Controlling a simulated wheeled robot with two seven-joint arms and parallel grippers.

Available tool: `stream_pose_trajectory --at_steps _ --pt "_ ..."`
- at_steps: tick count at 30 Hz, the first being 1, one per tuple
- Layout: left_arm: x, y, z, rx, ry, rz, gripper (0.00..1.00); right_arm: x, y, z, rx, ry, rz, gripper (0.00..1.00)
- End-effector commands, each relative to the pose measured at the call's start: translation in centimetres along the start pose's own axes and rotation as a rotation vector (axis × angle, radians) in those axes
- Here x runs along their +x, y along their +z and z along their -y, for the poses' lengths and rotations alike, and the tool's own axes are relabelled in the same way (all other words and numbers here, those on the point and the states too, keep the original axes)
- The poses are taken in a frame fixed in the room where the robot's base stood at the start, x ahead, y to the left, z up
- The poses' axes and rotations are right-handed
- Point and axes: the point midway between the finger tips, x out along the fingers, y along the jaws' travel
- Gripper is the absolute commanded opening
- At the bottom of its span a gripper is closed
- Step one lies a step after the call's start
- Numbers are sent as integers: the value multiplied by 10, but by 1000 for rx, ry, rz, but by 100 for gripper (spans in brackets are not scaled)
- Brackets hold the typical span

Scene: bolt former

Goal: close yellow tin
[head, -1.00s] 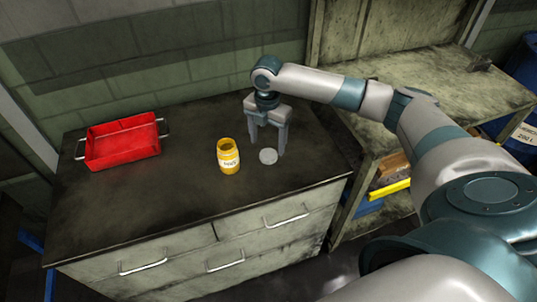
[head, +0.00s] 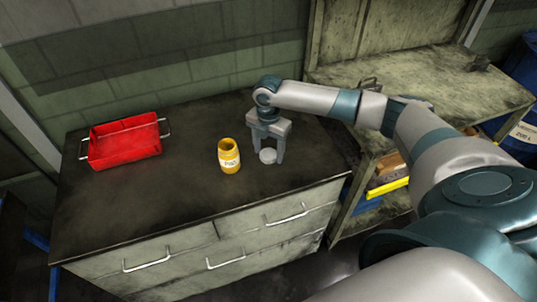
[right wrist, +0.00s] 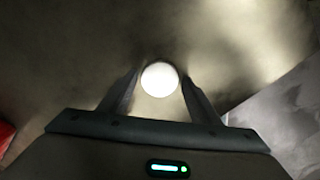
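The yellow tin (head: 229,157) stands upright with an open top on the dark cabinet top in the head view. A round pale lid (head: 268,156) lies just right of it. My right gripper (head: 268,160) points down over the lid with one finger on each side. In the right wrist view the lid (right wrist: 159,79) sits between the fingertips of the right gripper (right wrist: 160,80), with the fingers spread apart. I cannot tell whether the fingers touch the lid. My left gripper is not in view.
A red tray (head: 124,142) with metal handles stands on the left of the cabinet top (head: 150,205). A worn shelf bench (head: 430,85) stands to the right. The cabinet top in front of the tin is clear.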

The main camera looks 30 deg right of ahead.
Motion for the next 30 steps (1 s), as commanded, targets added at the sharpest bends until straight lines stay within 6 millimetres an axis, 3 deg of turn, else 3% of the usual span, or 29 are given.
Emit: stream_pose_trajectory --at_steps 1,3,4,20,28,30 --pt "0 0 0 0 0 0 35 0 0 0 0 0 0 44" --pt "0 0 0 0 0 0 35 0 0 0 0 0 0 27" --pt "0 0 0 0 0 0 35 0 0 0 0 0 0 24" --pt "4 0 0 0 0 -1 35 -6 1 -1 0 2 1 24" --pt "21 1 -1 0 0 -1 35 -40 1 -1 0 4 2 24" --pt "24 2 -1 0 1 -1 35 -46 9 13 3 1 2 24"
